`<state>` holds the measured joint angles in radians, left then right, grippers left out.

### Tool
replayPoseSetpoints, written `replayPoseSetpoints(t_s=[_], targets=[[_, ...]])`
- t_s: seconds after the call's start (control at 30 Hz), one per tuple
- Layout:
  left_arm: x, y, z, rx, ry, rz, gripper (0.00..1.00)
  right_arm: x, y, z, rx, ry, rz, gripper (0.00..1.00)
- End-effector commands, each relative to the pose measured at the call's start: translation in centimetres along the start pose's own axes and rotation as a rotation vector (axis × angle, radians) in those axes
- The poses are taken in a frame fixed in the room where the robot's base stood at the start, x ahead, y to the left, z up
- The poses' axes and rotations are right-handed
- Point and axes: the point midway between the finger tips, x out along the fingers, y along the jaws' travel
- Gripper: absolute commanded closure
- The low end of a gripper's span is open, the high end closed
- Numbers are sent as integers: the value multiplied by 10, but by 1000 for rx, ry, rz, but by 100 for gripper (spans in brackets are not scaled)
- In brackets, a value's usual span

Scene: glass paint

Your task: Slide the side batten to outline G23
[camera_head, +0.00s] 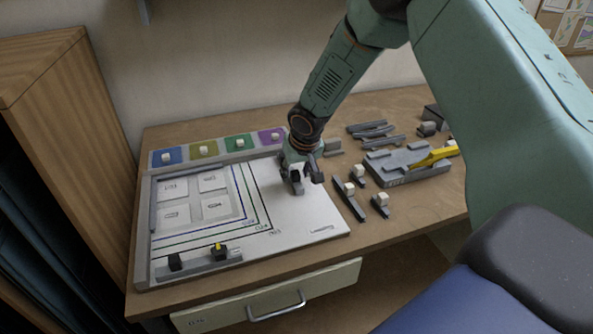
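A white board (309,213) in a grey frame lies on the table, with nested blue, green and black outlines on it. Small labels stand at the outlines' front right corners, too small to read surely, so I cannot tell which one is G23. A grey batten (206,266) with two dark blocks, one topped yellow, lies along the board's front left edge. A thin grey strip (154,205) runs along its left side. I cannot tell which is the side batten. My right gripper (306,179) is over the board's right part, its fingers apart and seemingly empty. My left gripper is out of view.
Blue, yellow, green and purple tiles (203,149) with white knobs line the board's back. Right of it lie dark bars with white blocks (349,188), a grey fixture (405,166) with a yellow tool (432,157), and several loose bars (372,130). A wooden cabinet (65,130) stands left.

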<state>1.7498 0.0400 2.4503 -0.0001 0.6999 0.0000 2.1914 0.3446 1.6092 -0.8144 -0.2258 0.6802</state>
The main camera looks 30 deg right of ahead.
Motion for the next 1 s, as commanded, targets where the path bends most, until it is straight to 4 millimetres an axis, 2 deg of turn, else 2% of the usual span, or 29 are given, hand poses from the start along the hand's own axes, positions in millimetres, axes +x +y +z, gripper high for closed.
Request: replayPoseSetpoints(t_s=[0.07, 0.5, 1.0], targets=[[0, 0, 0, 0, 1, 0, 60, 0, 0, 0, 0, 0, 0, 64], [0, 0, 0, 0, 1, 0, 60, 0, 0, 0, 0, -1, 1, 100], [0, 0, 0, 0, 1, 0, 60, 0, -1, 0, -1, 0, 0, 100]])
